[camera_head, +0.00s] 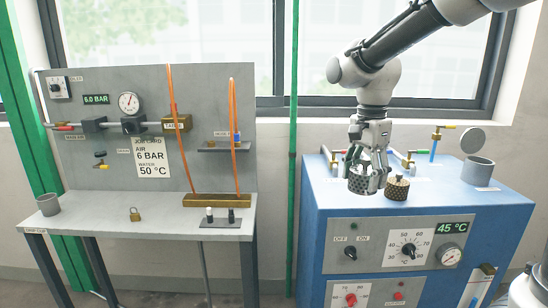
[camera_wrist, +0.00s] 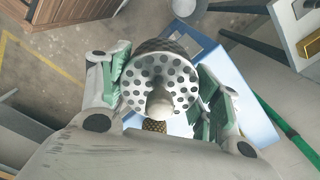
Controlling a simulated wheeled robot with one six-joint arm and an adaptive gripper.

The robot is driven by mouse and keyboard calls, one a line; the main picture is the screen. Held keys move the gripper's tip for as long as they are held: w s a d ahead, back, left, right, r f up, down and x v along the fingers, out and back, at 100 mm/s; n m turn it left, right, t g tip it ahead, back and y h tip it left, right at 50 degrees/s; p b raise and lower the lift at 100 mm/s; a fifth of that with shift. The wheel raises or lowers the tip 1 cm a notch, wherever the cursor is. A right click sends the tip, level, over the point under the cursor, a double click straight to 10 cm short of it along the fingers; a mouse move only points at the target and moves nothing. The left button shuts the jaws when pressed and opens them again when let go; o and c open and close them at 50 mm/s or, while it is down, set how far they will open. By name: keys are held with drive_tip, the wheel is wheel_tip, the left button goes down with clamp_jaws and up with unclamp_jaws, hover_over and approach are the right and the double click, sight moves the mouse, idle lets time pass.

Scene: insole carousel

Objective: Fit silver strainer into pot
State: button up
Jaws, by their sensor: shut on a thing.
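My gripper (camera_head: 369,178) points down over the blue cabinet and is shut on the silver strainer (camera_head: 358,184). In the wrist view the strainer (camera_wrist: 160,88) shows its round perforated top and central knob between the two green-padded fingers of my gripper (camera_wrist: 165,100). It seems to be held above the cabinet top; the exact gap cannot be told. The pot (camera_head: 478,172) is a grey, open cylinder at the cabinet's right rear, to the right of my gripper. Its inside is mostly hidden. A round grey lid (camera_head: 473,141) stands raised behind it.
A brass strainer (camera_head: 397,188) stands on the blue cabinet (camera_head: 440,202) just right of the held one. Valves and a blue pipe (camera_head: 433,147) stand along the cabinet's back. A grey workbench (camera_head: 100,222) with a gauge panel and grey cup (camera_head: 48,204) is at left.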

drive_tip(key=w+r+n, duration=0.1)
drive_tip(key=n, duration=0.1)
drive_tip(key=w+a+r+n, duration=0.1)
drive_tip(key=w+n, duration=0.1)
drive_tip(key=shift+w+r, duration=0.1)
drive_tip(key=shift+r, duration=0.2)
drive_tip(key=w+n, duration=0.8)
drive_tip(key=w, duration=0.5)
drive_tip(key=shift+n, duration=0.4)
drive_tip(key=w+d+f, duration=0.2)
drive_tip(key=w, duration=0.1)
drive_tip(key=w+d+f, duration=0.2)
drive_tip(key=w+f, duration=0.1)
drive_tip(key=w+d+f, duration=0.2)
drive_tip(key=w, duration=0.1)
drive_tip(key=shift+w+d+f, duration=0.3)
drive_tip(key=d+f, duration=0.1)
drive_tip(key=f, duration=0.1)
drive_tip(key=shift+d+f, duration=0.5)
drive_tip(key=shift+d, duration=0.2)
